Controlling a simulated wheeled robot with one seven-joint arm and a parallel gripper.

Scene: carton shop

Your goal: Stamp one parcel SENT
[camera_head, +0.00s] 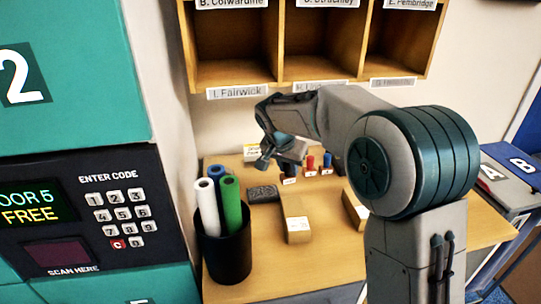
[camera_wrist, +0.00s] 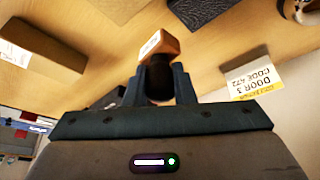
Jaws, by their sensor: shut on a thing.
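My gripper (camera_wrist: 160,82) is shut on a stamp (camera_wrist: 160,43), which has an orange-brown block with a small white label and a dark handle between my fingers. The label's word is too small to read. In the head view, my gripper (camera_head: 276,155) is above the back of the table, and I cannot make out the held stamp there. Two brown parcels (camera_head: 296,217) (camera_head: 354,207) lie on the table, the right one partly hidden by my arm. A dark ink pad (camera_head: 262,193) lies left of them; it also shows in the wrist view (camera_wrist: 196,12).
Red and blue stamps (camera_head: 311,164) stand at the table's back. A black bin (camera_head: 226,256) with rolls stands at left, beside the teal lockers (camera_head: 70,75). Wooden pigeonholes (camera_head: 235,72) hang above. A note (camera_wrist: 252,80) reads DOOR 3 CODE 472. The table front (camera_head: 265,288) is clear.

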